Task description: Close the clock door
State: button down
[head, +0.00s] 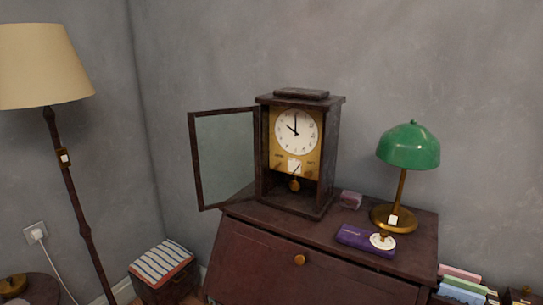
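The clock (299,150) is a dark wooden mantel clock with a white dial and a gold face, standing on a dark wooden desk (300,227). Its glazed door (224,158) is a dark frame around a pane. The door stands wide open, swung out to the left of the case and joined along the case's left front edge. A pendulum bob (294,185) shows in the open case below the dial. My gripper is not in view.
A green desk lamp (408,147), a purple box (365,240) and a small pinkish box (351,199) stand right of the clock. A floor lamp (70,185) and a striped-top box (162,268) are at left. The space in front of the clock looks free.

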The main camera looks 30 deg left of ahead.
aim_at(191, 117)
jog(key=z, duration=1.9)
jog(key=k, duration=1.3)
jog(key=u, duration=1.95)
